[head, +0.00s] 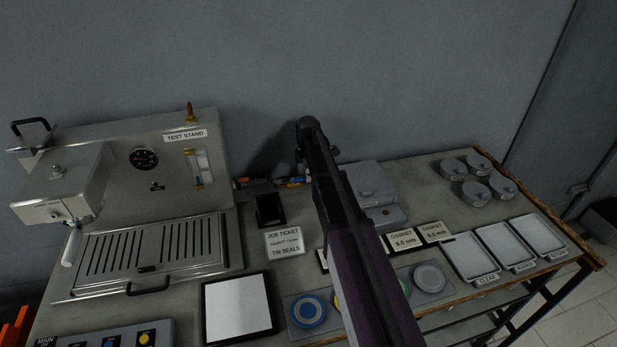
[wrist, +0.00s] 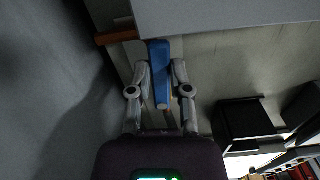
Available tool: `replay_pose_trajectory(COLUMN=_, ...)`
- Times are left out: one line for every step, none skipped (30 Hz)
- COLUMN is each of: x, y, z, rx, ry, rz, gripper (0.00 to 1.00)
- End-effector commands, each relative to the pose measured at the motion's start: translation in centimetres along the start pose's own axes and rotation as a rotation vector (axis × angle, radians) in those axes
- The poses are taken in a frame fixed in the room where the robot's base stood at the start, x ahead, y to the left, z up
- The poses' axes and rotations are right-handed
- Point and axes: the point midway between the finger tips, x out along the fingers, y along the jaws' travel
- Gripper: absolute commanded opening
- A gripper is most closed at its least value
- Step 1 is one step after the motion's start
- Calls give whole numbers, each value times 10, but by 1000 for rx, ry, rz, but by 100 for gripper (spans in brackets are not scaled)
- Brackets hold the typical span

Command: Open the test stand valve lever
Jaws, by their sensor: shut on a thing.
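The valve lever (wrist: 158,62) is a blue bar in the wrist view, lying lengthwise between my fingers. My gripper (wrist: 161,82) is shut on it, with one finger on each side. In the head view a small blue piece (head: 293,183), which seems to be the same lever, shows on a thin pipe (head: 262,184) right of the test stand (head: 120,140). My arm crosses in front there and hides my fingers in that view. The test stand is a metal unit with a dial, a sight tube and a slotted drip tray.
A black holder (head: 269,211) and a job ticket card (head: 285,241) stand close in front of the pipe. A grey box (head: 372,180) is right of my arm. Several grey tins and white trays (head: 533,233) fill the bench's right side. The wall is close behind.

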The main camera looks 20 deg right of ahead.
Motion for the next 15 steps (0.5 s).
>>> replay_pose_trajectory(x=0, y=2, z=0, rx=-22, ry=-1, rz=0, gripper=0)
replay_pose_trajectory(x=0, y=2, z=0, rx=-33, ry=-1, rz=0, gripper=0)
replay_pose_trajectory(x=0, y=3, z=0, rx=-47, ry=-1, rz=0, gripper=0)
replay_pose_trajectory(x=0, y=3, z=0, rx=-55, ry=-1, rz=0, gripper=0)
replay_pose_trajectory(x=0, y=4, z=0, rx=-62, ry=-1, rz=0, gripper=0)
replay_pose_trajectory(x=0, y=4, z=0, rx=-71, ry=-1, rz=0, gripper=0)
replay_pose_trajectory(x=0, y=4, z=0, rx=-76, ry=-1, rz=0, gripper=0)
replay_pose_trajectory(x=0, y=4, z=0, rx=-80, ry=-1, rz=0, gripper=0)
replay_pose_trajectory(x=0, y=4, z=0, rx=-83, ry=-1, rz=0, gripper=0)
replay_pose_trajectory(x=0, y=4, z=0, rx=-85, ry=-1, rz=0, gripper=0)
replay_pose_trajectory(x=0, y=4, z=0, rx=-86, ry=-1, rz=0, gripper=0)
replay_pose_trajectory(x=0, y=4, z=0, rx=-86, ry=-1, rz=0, gripper=0)
replay_pose_trajectory(x=0, y=4, z=0, rx=-87, ry=-1, rz=0, gripper=0)
replay_pose_trajectory(x=0, y=4, z=0, rx=-87, ry=-1, rz=0, gripper=0)
replay_pose_trajectory(x=0, y=4, z=0, rx=-86, ry=-1, rz=0, gripper=0)
